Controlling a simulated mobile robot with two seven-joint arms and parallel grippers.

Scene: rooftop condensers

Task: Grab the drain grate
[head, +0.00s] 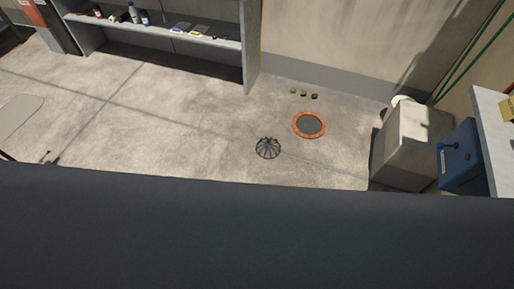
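A dark, dome-shaped drain grate (268,148) with ribs stands on the concrete floor, right of the picture's middle. Just behind it and to the right, a round orange ring with a dark mesh centre (309,125) lies flat on the floor, apart from the grate. Neither of my grippers shows in the head view. A wide dark surface fills the lower part of the picture and hides whatever is below it.
A low shelf (160,31) with bottles and small items stands at the back left. Several small objects (303,94) lie near the wall. A beige box (412,143) and a blue case (461,158) stand at the right. The floor (150,130) left of the grate is clear.

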